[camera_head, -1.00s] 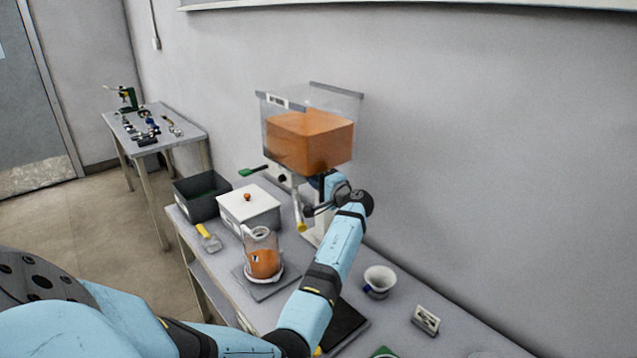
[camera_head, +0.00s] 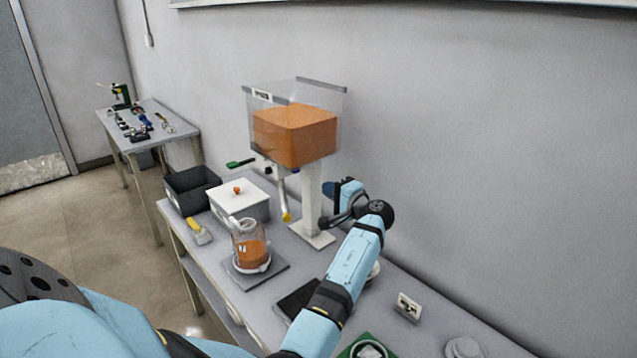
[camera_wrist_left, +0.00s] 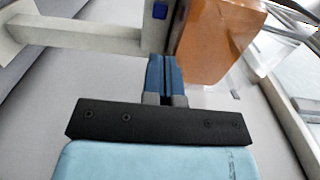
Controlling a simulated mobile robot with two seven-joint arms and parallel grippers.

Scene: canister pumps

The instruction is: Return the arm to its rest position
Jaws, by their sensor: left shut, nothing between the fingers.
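My left arm (camera_head: 355,265) reaches in over the bench. My left gripper (camera_head: 334,190) is at the right of the dispenser's white stand (camera_head: 312,200), partly hidden behind my own wrist. In the left wrist view its blue fingers (camera_wrist_left: 164,75) are together with nothing between them. The hopper (camera_head: 297,135) with orange contents stands above and to the left of the gripper, and it also shows in the left wrist view (camera_wrist_left: 212,40). My right gripper is not seen.
A jar with orange powder (camera_head: 251,253) stands on a grey plate (camera_head: 272,277). A white lidded box (camera_head: 240,203), a dark bin (camera_head: 190,192) and a yellow-handled scoop (camera_head: 199,231) are farther left. A small card (camera_head: 408,305) stands right of my arm. The wall is close behind.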

